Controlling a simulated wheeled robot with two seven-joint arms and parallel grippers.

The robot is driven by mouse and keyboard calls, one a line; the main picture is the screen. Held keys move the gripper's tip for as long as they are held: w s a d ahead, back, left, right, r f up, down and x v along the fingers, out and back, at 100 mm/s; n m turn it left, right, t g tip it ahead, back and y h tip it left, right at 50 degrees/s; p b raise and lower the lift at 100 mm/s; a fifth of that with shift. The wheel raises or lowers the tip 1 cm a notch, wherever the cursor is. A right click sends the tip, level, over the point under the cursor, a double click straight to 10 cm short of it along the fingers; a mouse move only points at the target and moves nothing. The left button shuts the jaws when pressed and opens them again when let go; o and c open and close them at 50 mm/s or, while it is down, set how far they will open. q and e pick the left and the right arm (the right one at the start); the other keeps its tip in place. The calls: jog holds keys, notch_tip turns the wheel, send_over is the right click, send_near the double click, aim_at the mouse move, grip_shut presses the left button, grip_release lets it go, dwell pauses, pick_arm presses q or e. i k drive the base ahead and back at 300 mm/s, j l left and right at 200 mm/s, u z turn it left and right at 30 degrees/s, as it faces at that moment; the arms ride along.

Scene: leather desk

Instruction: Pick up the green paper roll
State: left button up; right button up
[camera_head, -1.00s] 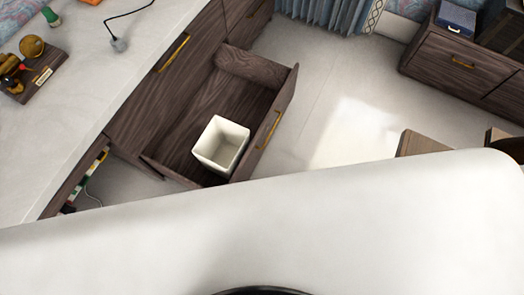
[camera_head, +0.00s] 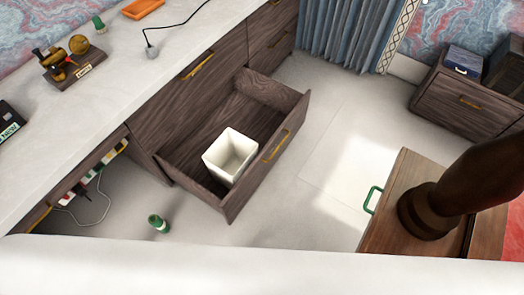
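A small green roll (camera_head: 158,223) with a pale band stands on the pale floor at the lower left, in front of the open drawer and apart from it. It looks like the green paper roll. Another small green object (camera_head: 99,24) sits on the desk top at the upper left; I cannot tell exactly what it is. Neither of my grippers shows in the head view. A large white shape along the bottom edge hides the nearest floor.
A pulled-out dark wood drawer (camera_head: 183,160) holds a white square bin (camera_head: 230,157). A white desk top (camera_head: 150,75) with several items runs along the left. Cables (camera_head: 98,200) hang below it. A wooden cabinet (camera_head: 388,205) with a green handle stands at the right. The middle floor is clear.

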aim_at(153, 219)
jog(key=u, duration=1.8)
jog(key=i+j+z, duration=0.1)
jog(key=j, duration=0.2)
jog(key=i+j+z, duration=0.15)
jog(key=i+j, duration=0.05)
jog(key=j, duration=0.1)
